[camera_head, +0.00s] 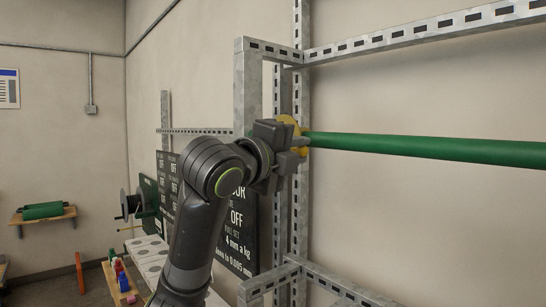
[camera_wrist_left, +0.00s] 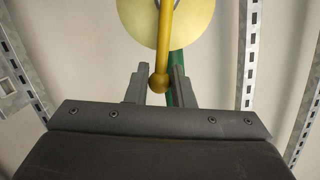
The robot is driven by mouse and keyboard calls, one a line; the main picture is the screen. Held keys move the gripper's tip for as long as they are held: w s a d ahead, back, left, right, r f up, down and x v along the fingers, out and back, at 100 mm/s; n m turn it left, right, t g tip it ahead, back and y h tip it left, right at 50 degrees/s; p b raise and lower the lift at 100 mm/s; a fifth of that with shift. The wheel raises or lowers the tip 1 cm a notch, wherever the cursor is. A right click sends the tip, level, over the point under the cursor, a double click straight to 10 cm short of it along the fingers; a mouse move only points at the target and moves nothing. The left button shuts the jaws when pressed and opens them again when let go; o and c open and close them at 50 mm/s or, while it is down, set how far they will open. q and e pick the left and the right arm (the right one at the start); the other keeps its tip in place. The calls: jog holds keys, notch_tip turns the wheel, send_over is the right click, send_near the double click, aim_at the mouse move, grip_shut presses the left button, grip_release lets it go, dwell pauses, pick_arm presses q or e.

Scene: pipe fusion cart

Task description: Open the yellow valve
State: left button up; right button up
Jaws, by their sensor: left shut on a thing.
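The yellow valve (camera_head: 287,119) sits at the left end of the green pipe, partly hidden behind my left gripper (camera_head: 302,148) in the head view. In the left wrist view the valve shows as a pale yellow disc (camera_wrist_left: 140,22) with a yellow handle (camera_wrist_left: 166,35) that ends in a ball (camera_wrist_left: 158,83). My left gripper's fingers (camera_wrist_left: 160,75) are on either side of the handle near its ball end, shut on it. My right gripper is in neither view.
The green pipe (camera_head: 430,148) runs right from the valve along the wall. Slotted metal uprights and rails (camera_head: 248,85) frame the valve closely. A dark sign board (camera_head: 238,222) stands behind my left arm. Open wall lies below the pipe.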

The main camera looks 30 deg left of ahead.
pick_arm(q)
jog(key=shift+d+r+n, duration=0.1)
jog(key=shift+r+n, duration=0.6)
jog(key=shift+n, duration=0.4)
jog(key=shift+r+n+g, duration=0.25)
jog(key=shift+n+g, duration=0.05)
jog(key=o, duration=1.9)
